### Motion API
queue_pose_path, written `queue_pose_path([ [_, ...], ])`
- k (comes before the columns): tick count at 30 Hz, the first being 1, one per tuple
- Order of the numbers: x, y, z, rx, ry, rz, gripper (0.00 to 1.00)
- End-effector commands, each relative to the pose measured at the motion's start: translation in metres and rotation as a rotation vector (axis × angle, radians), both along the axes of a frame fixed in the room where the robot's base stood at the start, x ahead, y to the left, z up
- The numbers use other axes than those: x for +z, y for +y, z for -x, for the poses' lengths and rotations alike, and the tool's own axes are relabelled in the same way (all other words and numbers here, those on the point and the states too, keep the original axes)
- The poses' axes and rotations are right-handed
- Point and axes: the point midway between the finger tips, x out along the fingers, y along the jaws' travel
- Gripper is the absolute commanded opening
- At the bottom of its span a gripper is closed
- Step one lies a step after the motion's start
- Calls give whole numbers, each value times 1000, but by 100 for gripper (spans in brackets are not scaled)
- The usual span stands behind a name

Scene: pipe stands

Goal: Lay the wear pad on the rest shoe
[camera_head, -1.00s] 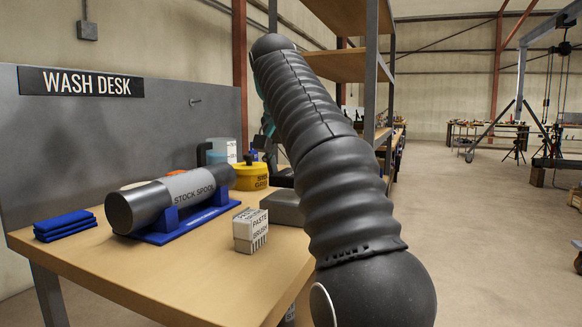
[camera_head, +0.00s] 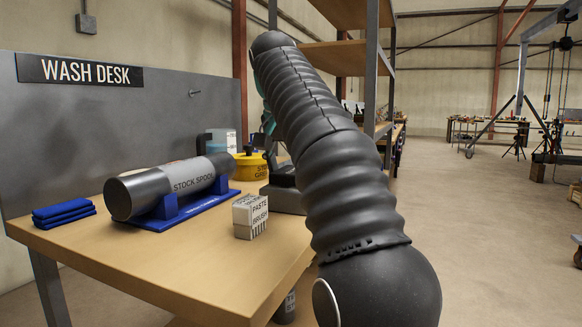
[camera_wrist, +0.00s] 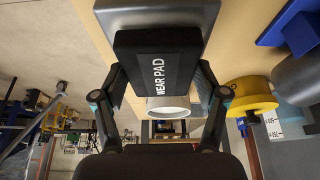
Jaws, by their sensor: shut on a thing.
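The wear pad (camera_wrist: 157,62) is a black block with white lettering. My gripper (camera_wrist: 160,82) is shut on it, with a finger at each side. A grey block with a flat top (camera_wrist: 158,14), which looks like the rest shoe, lies just beyond the pad in the wrist view. The pad covers part of it, and I cannot tell whether they touch. In the head view the grey block (camera_head: 283,199) sits on the desk toward the right, partly behind my arm.
A shelf post (camera_head: 371,70) rises behind my arm. Open floor lies to the right.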

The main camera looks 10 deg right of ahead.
Motion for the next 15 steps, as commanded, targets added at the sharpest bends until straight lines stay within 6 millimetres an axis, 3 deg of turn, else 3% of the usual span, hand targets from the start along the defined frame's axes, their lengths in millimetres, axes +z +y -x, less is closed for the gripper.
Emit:
queue_pose_path([
  [13, -6, 0, 0, 0, 0, 0, 34],
  [14, -6, 0, 0, 0, 0, 0, 75],
  [15, -6, 0, 0, 0, 0, 0, 85],
])
